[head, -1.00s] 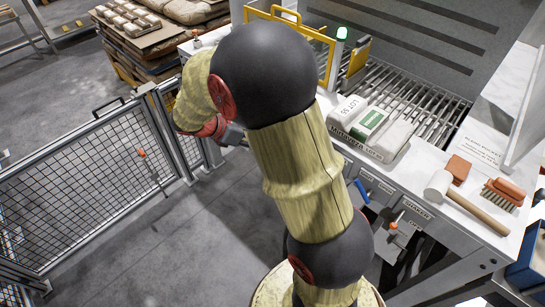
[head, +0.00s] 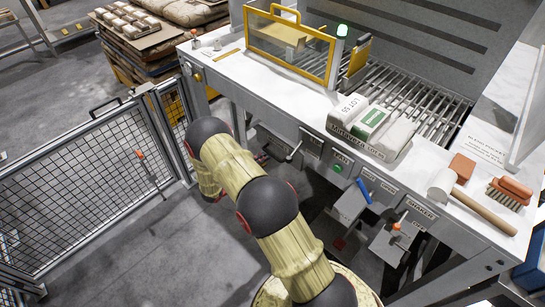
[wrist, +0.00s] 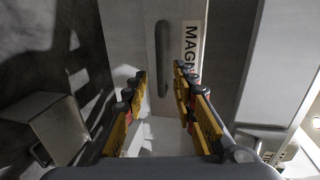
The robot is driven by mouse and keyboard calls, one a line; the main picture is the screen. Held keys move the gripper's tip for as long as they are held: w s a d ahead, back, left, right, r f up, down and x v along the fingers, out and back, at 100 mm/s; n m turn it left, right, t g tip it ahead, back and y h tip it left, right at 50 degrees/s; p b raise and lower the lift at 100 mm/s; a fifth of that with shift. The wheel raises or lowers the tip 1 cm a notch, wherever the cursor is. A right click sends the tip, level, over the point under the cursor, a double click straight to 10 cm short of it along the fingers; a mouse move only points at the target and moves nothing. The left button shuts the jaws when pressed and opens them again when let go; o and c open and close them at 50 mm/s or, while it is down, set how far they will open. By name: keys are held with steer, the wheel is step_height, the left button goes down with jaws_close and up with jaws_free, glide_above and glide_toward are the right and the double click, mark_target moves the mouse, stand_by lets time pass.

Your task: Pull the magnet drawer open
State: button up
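The magnet drawer shows in the wrist view as a pale front panel (wrist: 150,20) with a dark bar handle (wrist: 162,55) and a label reading "MAGN" (wrist: 190,50). In the head view its handle (head: 293,153) is on the front of the bench, below the white top. My gripper (wrist: 160,72) is open in the wrist view. Its two yellow and black fingers stand on either side of the handle's near end, with visible gaps. Contact with the handle does not show. In the head view my gripper is mostly hidden behind my arm.
Several other drawers and controls line the bench front, including a blue lever (head: 363,191) and an orange-tipped handle (head: 398,222). A sack (head: 370,128), mallet (head: 445,188) and brush (head: 509,192) lie on top. A mesh fence (head: 85,185) stands at the left.

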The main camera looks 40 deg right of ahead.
mark_target(272, 154)
steer(key=b+x, duration=0.1)
steer(key=x, duration=0.6)
steer(key=shift+d+b, duration=0.1)
steer(key=shift+b, duration=0.2)
steer(key=shift+c, duration=0.6)
jaws_close()
